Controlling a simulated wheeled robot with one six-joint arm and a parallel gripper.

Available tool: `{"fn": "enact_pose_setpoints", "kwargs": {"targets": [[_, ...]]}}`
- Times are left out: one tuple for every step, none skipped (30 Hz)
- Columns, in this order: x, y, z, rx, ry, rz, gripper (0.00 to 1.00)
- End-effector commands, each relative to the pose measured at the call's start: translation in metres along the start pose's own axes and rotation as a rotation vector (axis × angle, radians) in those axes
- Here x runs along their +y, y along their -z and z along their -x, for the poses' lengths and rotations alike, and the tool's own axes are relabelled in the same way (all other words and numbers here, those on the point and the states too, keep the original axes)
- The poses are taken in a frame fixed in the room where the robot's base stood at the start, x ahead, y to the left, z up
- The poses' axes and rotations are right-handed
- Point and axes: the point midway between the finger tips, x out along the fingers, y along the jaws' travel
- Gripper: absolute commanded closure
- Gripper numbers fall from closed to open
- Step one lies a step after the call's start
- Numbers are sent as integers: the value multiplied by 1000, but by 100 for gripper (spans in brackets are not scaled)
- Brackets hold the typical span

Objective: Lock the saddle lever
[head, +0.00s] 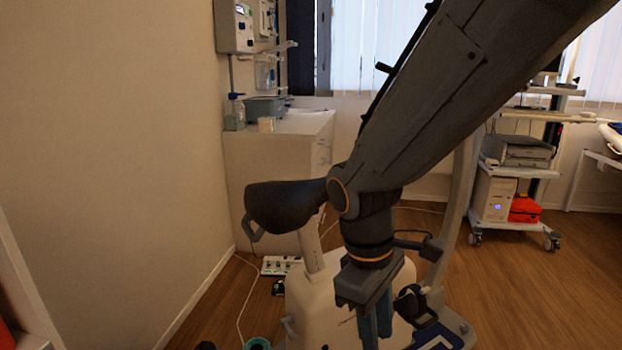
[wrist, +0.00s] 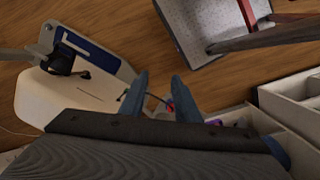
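The exercise bike stands in the middle of the head view, with a black saddle (head: 288,205) on a pale seat post (head: 313,252) above a white body (head: 318,305). I cannot make out the saddle lever for certain; a small grey part (head: 288,326) sticks out at the body's left side. My gripper (head: 377,325) points down in front of the bike, right of the seat post. In the wrist view my gripper (wrist: 162,88) has its two blue fingers apart with nothing held between them. The bike's white body (wrist: 95,92) and a black pedal (wrist: 60,63) lie left of the fingers.
A white cabinet (head: 275,160) stands behind the bike, beside the left wall (head: 100,160). Cables and a power strip (head: 280,265) lie on the floor. Wooden floor (head: 500,285) is open at right.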

Motion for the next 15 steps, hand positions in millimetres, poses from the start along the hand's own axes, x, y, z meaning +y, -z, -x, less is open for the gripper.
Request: {"fn": "enact_pose_setpoints", "kwargs": {"targets": [[-1,-4,-5,24,16,-87,71],[-3,-5,-6,37,26,-137,71],[-5,-8,-7,51,40,-200,71],[-7,-10,-8,61,49,-243,71],[-8,-11,-8,71,58,-285,71],[-10,-12,-9,83,70,-337,71],[-12,-14,-10,91,79,-373,71],[-13,-15,-11,99,88,-409,71],[-14,-16,-12,110,99,-455,71],[-16,-17,-12,117,107,-488,71],[-17,-18,-13,124,116,-520,71],[-18,-19,-14,133,127,-563,71],[-19,-20,-15,140,136,-594,71],[-21,-20,-16,147,145,-624,71],[-23,-20,-17,156,155,-664,71]]}}
